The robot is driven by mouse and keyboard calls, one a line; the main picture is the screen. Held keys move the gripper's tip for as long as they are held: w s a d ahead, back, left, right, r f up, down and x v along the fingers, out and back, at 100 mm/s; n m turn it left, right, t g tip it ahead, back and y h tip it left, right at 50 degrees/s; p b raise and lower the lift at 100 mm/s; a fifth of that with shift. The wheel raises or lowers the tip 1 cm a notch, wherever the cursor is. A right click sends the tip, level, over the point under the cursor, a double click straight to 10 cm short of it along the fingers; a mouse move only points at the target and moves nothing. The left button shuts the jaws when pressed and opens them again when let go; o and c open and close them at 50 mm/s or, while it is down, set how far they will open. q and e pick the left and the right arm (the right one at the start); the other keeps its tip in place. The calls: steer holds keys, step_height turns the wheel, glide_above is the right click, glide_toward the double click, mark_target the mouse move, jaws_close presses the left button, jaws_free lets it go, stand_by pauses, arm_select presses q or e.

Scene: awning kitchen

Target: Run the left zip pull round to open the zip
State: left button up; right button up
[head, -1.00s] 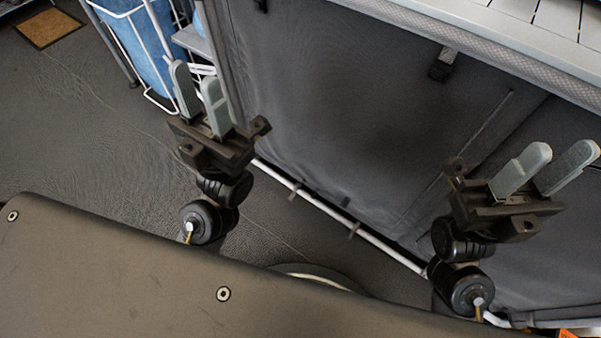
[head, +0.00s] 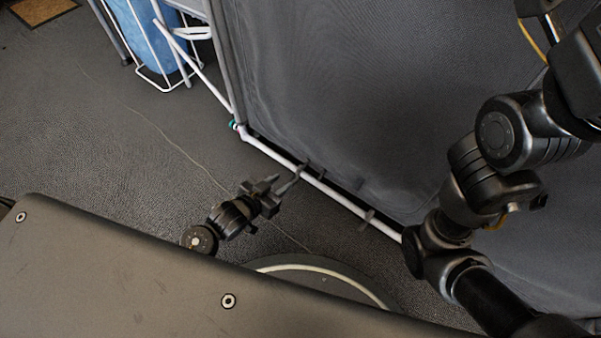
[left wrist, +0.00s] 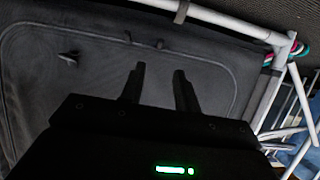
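The grey fabric panel (left wrist: 95,80) fills much of the left wrist view, with a curved seam like a zip line along its edge. Two small dark tabs, perhaps zip pulls, sit near that seam: one left (left wrist: 129,37), one right (left wrist: 160,44). A larger dark tab (left wrist: 69,58) lies farther left. Which is the left zip pull I cannot tell. My left gripper (left wrist: 157,82) is open and empty, its fingers pointing at the panel. In the head view, my left gripper (head: 284,184) is low, near the panel's bottom rail. My right gripper is out of view.
The white bottom rail (head: 325,188) runs under the panel (head: 340,90). A white wire stand with a blue bag (head: 150,45) is at upper left. Grey floor (head: 110,140) is open on the left. My right arm crosses the right side.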

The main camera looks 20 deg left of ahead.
mark_target(304, 166)
arm_select(q)
steer(key=b+x, duration=0.6)
steer(key=x, duration=0.4)
steer(key=shift+b, duration=0.4)
steer(key=shift+w+d+f, duration=0.1)
steer(key=shift+w, duration=0.1)
steer(key=shift+w+d, duration=0.1)
steer(key=shift+w, duration=0.1)
jaws_close()
